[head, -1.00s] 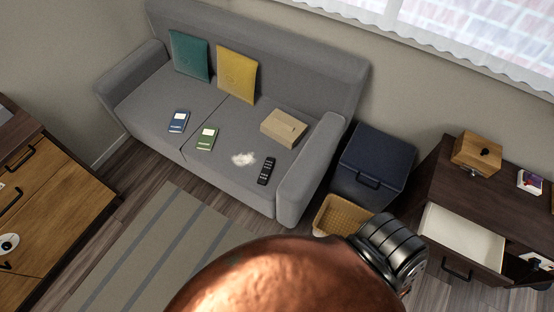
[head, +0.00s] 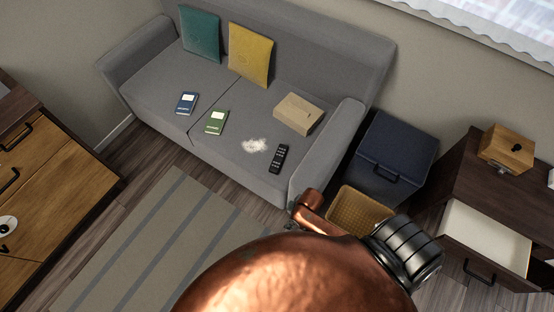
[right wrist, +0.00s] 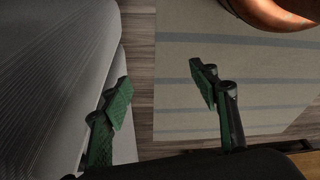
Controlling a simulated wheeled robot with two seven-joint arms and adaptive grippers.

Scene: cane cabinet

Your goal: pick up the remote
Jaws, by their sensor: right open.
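The black remote (head: 279,158) lies on the right part of the grey sofa seat (head: 232,162), close to the right armrest. My right gripper is open and empty in the right wrist view (right wrist: 160,95), its green-padded fingers wide apart. It is over the floor beside the grey sofa, whose side fills the left of that view. The remote does not show in the right wrist view. In the head view a copper-coloured part of my own body covers the bottom middle, and I cannot see either gripper's fingers there. The left gripper does not show in either view.
On the sofa are a blue book (head: 187,103), a green book (head: 215,122), a white fluffy patch (head: 254,146), a tan box (head: 299,113) and two cushions. A wicker basket (head: 358,211) and a dark blue bin (head: 393,155) stand right of it. A drawer (head: 484,238) is open.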

